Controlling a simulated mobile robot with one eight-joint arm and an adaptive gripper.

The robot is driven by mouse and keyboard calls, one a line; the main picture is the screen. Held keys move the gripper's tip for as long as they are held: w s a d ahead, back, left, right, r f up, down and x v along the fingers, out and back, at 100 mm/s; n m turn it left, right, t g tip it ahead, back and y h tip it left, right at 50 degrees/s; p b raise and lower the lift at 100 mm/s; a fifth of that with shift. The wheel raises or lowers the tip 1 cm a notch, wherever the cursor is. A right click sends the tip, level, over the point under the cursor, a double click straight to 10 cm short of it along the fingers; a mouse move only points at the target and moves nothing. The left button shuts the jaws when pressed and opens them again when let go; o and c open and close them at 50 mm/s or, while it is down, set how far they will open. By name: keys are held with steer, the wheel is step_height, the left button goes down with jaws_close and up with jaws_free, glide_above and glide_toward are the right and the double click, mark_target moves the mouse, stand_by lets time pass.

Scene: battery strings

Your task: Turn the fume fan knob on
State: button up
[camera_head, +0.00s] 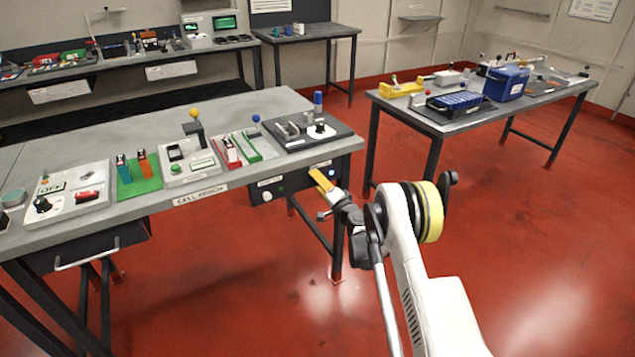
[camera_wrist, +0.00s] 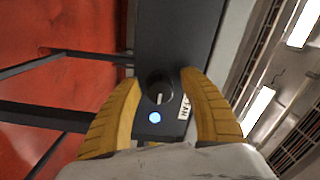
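The fan knob (camera_wrist: 158,89) is a round black knob with a white pointer line, on a dark panel (camera_wrist: 176,40) with a "FAN" label (camera_wrist: 185,107). In the wrist view its pointer faces toward a lit blue lamp (camera_wrist: 154,117). In the head view, the panel (camera_head: 262,187) hangs under the right end of the near bench. My gripper (camera_wrist: 163,82) has its two yellow fingers apart, with the knob showing in the gap between them and no clear contact. In the head view my gripper (camera_head: 321,180) is in front of the panel's right part; the knob is hard to make out there.
A second bench (camera_head: 440,122) with a blue box (camera_head: 507,83) stands at right. The red floor (camera_head: 540,215) between and in front is clear.

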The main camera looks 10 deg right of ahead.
steer(key=v, duration=0.7)
steer(key=shift+s, duration=0.2)
steer(key=shift+r, duration=0.1)
